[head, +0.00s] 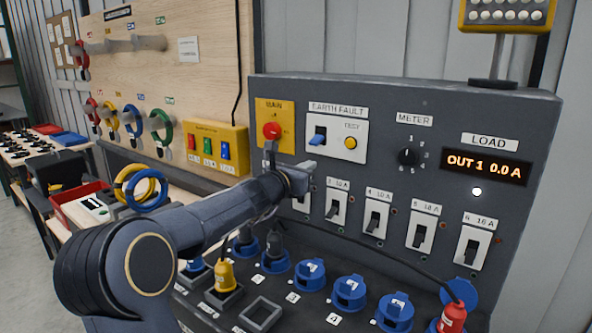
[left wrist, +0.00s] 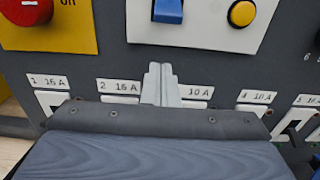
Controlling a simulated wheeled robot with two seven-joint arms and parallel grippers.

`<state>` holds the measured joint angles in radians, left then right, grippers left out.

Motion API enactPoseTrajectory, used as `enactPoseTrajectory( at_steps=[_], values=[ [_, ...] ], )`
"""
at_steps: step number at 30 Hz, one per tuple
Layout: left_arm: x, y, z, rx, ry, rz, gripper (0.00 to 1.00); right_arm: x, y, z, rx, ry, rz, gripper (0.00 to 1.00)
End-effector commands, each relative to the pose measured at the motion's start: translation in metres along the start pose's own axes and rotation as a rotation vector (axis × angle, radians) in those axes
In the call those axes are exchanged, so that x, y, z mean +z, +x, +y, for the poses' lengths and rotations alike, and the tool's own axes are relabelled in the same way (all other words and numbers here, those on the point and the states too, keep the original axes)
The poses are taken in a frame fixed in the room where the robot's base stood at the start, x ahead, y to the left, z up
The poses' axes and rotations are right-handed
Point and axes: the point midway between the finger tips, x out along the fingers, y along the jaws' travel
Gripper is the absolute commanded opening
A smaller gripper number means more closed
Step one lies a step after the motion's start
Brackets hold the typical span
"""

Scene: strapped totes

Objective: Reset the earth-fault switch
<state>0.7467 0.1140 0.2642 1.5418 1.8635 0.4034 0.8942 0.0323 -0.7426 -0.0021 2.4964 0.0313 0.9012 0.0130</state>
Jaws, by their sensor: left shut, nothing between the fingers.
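The earth-fault switch (head: 318,136) is a blue rocker on a white plate (head: 336,139) labelled EARTH FAULT, with a yellow TEST button (head: 350,143) at its right. In the left wrist view the blue rocker (left wrist: 168,11) is at the top, cut off by the frame edge, with the yellow button (left wrist: 242,13) beside it. My left gripper (head: 308,168) is shut and empty, below the plate and apart from the rocker in the picture. Its closed fingers (left wrist: 161,84) point up towards the rocker in the left wrist view. My right gripper is not in view.
A red MAIN knob (head: 272,131) on a yellow plate is left of the switch. A row of breakers, including breaker 4 (head: 376,218), runs below. A METER dial (head: 408,157) and a display reading OUT 1 0.0 A (head: 486,167) are at the right. Blue sockets (head: 349,292) line the bottom.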

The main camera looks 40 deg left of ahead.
Motion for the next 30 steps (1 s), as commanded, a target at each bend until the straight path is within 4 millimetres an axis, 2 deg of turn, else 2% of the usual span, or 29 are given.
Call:
enactPoseTrajectory(
  at_steps=[1, 4, 6, 12, 25, 30],
  values=[
    [0.002, 0.013, -0.001, -0.003, -0.005, 0.0, 0.0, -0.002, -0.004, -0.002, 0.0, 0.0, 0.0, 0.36],
    [0.006, 0.028, 0.0, -0.001, -0.002, -0.001, 0.0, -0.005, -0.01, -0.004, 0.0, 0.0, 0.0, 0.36],
    [0.023, 0.02, 0.001, 0.002, 0.003, -0.002, 0.0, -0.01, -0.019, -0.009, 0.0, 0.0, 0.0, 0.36],
    [0.037, 0.013, 0.001, 0.001, 0.001, 0.0, 0.0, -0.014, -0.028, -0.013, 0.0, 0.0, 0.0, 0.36],
    [0.038, 0.012, 0.0, 0.0, 0.0, 0.001, 0.0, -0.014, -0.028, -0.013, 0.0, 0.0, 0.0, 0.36],
    [0.042, 0.011, 0.0, 0.0, 0.001, 0.016, 0.0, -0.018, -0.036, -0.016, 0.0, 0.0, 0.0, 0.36]
  ],
)
